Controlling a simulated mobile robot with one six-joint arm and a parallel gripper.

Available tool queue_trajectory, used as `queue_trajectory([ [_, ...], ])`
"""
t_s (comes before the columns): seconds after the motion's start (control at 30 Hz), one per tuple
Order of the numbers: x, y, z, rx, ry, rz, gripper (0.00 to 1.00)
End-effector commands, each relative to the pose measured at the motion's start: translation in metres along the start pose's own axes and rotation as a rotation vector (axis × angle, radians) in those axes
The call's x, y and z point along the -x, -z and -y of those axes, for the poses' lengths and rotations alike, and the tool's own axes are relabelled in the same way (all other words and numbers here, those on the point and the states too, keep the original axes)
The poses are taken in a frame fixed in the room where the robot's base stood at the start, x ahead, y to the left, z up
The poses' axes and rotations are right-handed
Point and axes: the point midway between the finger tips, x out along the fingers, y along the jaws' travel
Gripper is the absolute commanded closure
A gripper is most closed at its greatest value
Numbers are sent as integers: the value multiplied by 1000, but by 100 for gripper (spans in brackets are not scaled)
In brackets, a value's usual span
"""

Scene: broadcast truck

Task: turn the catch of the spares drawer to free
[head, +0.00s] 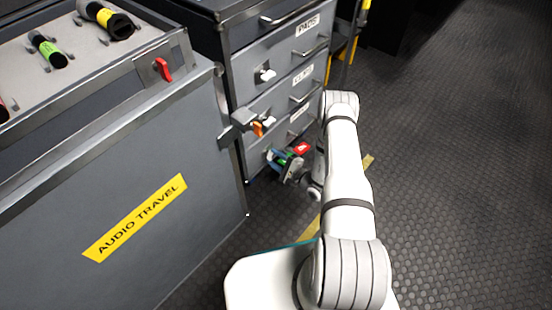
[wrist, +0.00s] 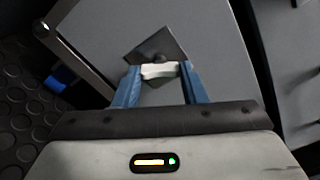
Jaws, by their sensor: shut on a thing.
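A grey drawer cabinet (head: 275,50) stands in the middle of the head view. My gripper (head: 280,157) is low at its front, by the lowest visible drawer. In the wrist view, its two blue fingers (wrist: 158,88) are closed on a pale catch (wrist: 160,70). The catch sits on a dark square plate (wrist: 139,55) on a grey face, its bar lying nearly level across the picture. In the head view, my gripper hides this catch. I cannot read a spares label there.
Higher drawers carry a white catch (head: 265,75) and an orange-and-white catch (head: 261,126). A case marked AUDIO TRAVEL (head: 135,217), with a red catch (head: 162,69), fills the left. Dark studded floor (head: 455,170) lies clear at right.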

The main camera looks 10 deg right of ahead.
Motion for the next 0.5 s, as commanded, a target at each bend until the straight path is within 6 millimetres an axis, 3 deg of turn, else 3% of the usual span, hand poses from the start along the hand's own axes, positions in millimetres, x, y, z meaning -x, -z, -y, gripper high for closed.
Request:
queue_trajectory([
  [0.5,0,-1,-1,353,-2,1,85],
])
